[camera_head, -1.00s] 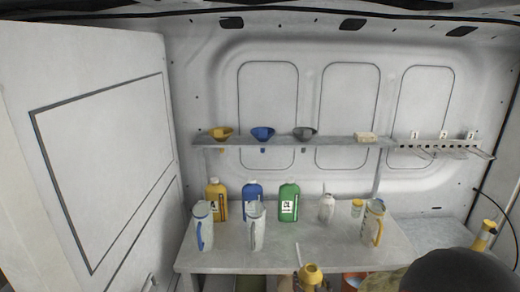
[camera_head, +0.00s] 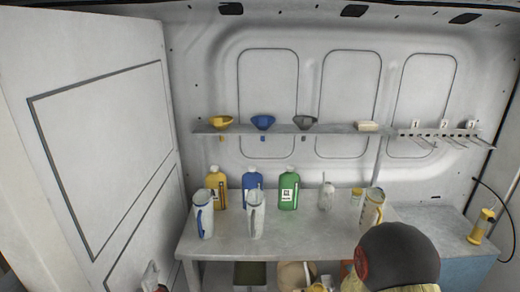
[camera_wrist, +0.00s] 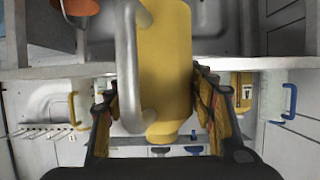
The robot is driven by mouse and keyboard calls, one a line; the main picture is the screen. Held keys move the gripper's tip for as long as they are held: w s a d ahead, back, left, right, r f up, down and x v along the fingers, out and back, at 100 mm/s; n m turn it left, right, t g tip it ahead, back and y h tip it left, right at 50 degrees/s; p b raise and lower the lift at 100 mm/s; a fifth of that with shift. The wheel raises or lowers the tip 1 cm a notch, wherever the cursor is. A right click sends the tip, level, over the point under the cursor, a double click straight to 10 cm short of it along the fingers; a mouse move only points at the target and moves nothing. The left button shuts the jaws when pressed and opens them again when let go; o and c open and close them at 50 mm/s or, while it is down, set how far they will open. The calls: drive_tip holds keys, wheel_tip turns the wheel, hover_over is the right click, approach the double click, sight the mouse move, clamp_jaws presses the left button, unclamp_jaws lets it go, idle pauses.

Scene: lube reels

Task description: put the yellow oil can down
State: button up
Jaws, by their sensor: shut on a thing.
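The yellow oil can (camera_wrist: 168,50) fills the middle of the wrist view, which is upside down. It has a grey curved handle (camera_wrist: 127,60) on its left there. My gripper (camera_wrist: 158,100) has one finger on each side of the can and is shut on it. The can is in front of the workbench (camera_wrist: 50,73), whose front edge runs behind it. Its base is cut off by the frame, so I cannot tell what is under it. In the head view only a yellow bit shows at the bottom edge, unclear.
The workbench top (camera_head: 300,238) has free room at the front centre. A blue-handled jug (camera_head: 204,214), a grey-handled jug (camera_head: 256,215) and a yellow-handled jug (camera_head: 372,208) stand there. Yellow (camera_head: 215,190), blue and green bottles (camera_head: 288,192) stand behind. A wall shelf (camera_head: 340,128) holds funnels.

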drive_tip(key=shift+s+f, duration=0.65)
drive_tip(key=shift+f, duration=0.1)
drive_tip(key=shift+s+d+f, duration=0.15)
drive_tip(key=shift+s, duration=0.15)
drive_tip(key=w+d+r+n+y+p, duration=0.2)
drive_tip(key=w+d+r+p, duration=0.1)
drive_tip(key=w+r, duration=2)
drive_tip(key=shift+w+d+f+b, duration=0.25)
drive_tip(key=shift+w+f+b, duration=0.15)
drive_tip(key=shift+w+f, duration=1.85)
drive_tip(key=shift+w+d+f+b, duration=0.25)
drive_tip(key=shift+w+f+b, duration=0.15)
drive_tip(key=shift+w+f, duration=1.85)
drive_tip(key=shift+w+d+f+b, duration=0.25)
drive_tip(key=shift+w+f+b, duration=0.15)
drive_tip(key=shift+w+f, duration=1.85)
drive_tip(key=shift+s+f, duration=0.5)
drive_tip(key=shift+f, duration=0.05)
